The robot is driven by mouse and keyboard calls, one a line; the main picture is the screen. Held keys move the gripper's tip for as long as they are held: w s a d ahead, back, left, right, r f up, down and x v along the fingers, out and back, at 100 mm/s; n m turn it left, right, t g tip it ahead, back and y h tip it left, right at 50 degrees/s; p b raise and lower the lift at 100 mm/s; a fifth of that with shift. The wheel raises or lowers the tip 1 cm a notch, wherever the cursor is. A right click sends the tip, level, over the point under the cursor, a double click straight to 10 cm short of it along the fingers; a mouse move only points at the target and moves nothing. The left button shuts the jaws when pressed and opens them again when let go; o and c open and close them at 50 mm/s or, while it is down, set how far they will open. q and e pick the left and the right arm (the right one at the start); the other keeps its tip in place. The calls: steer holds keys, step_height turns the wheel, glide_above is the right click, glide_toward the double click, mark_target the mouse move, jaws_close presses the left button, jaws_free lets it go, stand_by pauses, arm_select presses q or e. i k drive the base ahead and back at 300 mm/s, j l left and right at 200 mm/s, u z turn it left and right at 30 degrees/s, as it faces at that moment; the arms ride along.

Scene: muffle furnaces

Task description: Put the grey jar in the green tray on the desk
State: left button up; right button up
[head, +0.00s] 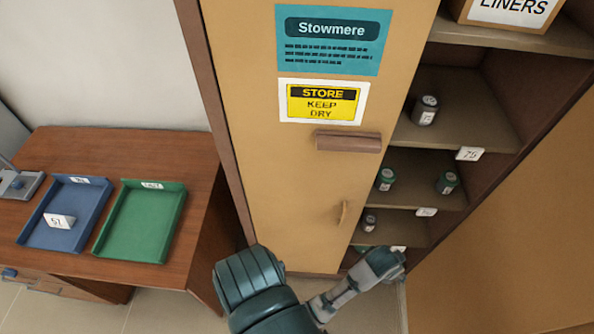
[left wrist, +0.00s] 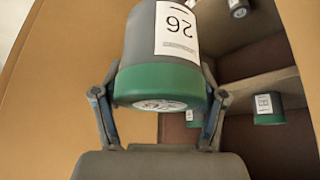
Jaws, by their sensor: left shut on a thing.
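My left gripper (head: 388,264) is in front of the cabinet's lower shelves in the head view. In the left wrist view its two fingers (left wrist: 160,108) are shut on a grey jar (left wrist: 148,38) with a green end band and a white label reading 26, upside down in that picture. The held jar is hard to make out in the head view. The green tray (head: 140,222) lies on the desk (head: 150,150) at the left, empty, with a white label at its back. My right gripper is not in view.
A blue tray (head: 65,212) with a white label card stands left of the green one. The cabinet's closed tan door (head: 280,180) stands between desk and shelves. The shelves hold a dark grey jar (head: 425,110), a small jar (head: 369,222) and green-capped jars (head: 446,182).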

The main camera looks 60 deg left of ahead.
mark_target(139, 234)
steer(key=k+j+u, duration=0.55)
steer(key=j, duration=0.25)
steer(key=k+j+u, duration=0.3)
steer(key=j, duration=0.2)
steer(key=k+j, duration=0.2)
steer(key=j, duration=0.2)
steer(key=k+j, duration=0.25)
steer(key=j, duration=0.15)
steer(key=k+j, duration=0.2)
steer(key=j, duration=0.25)
